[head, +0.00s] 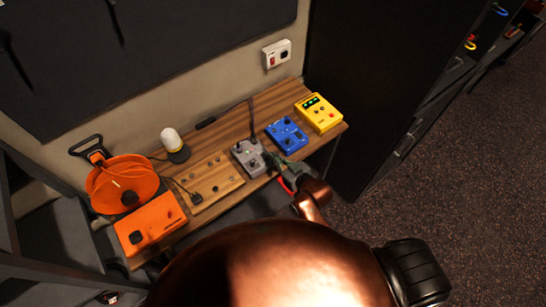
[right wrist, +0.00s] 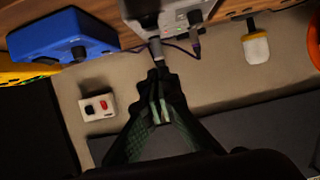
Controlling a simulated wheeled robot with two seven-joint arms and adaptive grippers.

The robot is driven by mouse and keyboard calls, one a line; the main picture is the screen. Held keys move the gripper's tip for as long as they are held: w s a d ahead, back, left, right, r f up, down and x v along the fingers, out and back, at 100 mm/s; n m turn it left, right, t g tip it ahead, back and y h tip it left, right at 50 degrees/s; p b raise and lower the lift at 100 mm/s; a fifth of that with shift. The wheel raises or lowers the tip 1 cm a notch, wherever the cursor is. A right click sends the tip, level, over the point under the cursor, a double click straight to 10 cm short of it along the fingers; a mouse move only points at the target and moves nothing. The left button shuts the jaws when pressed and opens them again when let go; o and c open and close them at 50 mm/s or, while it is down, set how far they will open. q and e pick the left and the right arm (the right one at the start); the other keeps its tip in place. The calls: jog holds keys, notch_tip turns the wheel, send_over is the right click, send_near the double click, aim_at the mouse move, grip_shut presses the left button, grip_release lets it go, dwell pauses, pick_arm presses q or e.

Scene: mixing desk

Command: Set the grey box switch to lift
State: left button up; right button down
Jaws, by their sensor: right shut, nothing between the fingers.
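The grey box (head: 248,158) sits on the wooden desk between the wooden panel and the blue box, with dark knobs on top. In the right wrist view the grey box (right wrist: 185,14) is at the top, partly cut off by the edge. A short grey stem (right wrist: 156,50) sticks out from it toward my fingers. My right gripper (head: 276,161) is shut and empty at the right front side of the grey box. In the right wrist view its fingertips (right wrist: 158,74) are at the stem's end; I cannot tell whether they touch. The switch's setting is not readable. My left gripper is not in view.
A blue box (head: 287,134) and a yellow box (head: 319,113) stand right of the grey box. A wooden panel (head: 229,183), lamp (head: 173,146), orange box (head: 150,224) and orange reel (head: 105,185) are to the left. A wall socket (head: 276,54) is behind.

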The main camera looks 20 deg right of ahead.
aim_at(270, 162)
jog(key=x, duration=0.3)
jog(key=shift+w+a, duration=0.1)
jog(key=shift+w, duration=0.3)
notch_tip(270, 162, down, 3)
jog(key=shift+r, duration=0.1)
jog(key=shift+s+f+p, duration=0.1)
jog(key=shift+f+p, duration=0.2)
jog(key=shift+f, duration=0.55)
